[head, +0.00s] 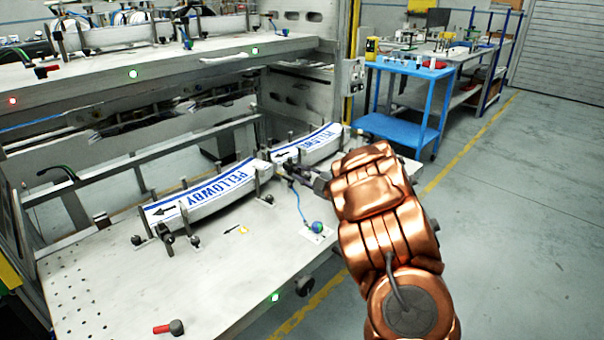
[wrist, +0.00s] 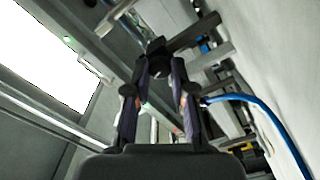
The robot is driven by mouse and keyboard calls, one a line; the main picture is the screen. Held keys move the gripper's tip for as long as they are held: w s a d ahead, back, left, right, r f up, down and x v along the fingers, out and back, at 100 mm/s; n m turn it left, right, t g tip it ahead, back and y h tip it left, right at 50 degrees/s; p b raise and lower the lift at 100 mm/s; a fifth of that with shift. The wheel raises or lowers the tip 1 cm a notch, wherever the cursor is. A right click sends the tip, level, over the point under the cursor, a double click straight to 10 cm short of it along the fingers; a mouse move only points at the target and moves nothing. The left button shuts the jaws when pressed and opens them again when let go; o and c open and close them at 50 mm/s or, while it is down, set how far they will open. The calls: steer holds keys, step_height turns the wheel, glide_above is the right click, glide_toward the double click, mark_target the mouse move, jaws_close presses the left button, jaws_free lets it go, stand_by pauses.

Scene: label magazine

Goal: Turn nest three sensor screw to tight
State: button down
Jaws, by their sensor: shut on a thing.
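My gripper (head: 292,172) reaches from the right to the gap between two label stacks on the lower shelf. In the wrist view my gripper (wrist: 160,88) has its two fingers closed on a small dark knob (wrist: 158,47), which appears to be the sensor screw. Its turn position cannot be read. In the head view the fingers and arm hide the screw. The near label stack (head: 205,192), marked PELLOWBY, lies left of my gripper. The far label stack (head: 312,146) lies behind it. A blue cable (wrist: 258,108) runs beside the right finger.
Metal guide posts stand along the stacks. A blue ball-shaped part (head: 317,227) with a cable sits on the shelf (head: 110,285) in front of my gripper. A blue cart (head: 400,122) stands behind. The floor at right is clear.

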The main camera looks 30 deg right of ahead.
steer(key=c, duration=1.2)
jaws_free()
steer(key=shift+c, duration=0.2)
steer(key=v, duration=1.2)
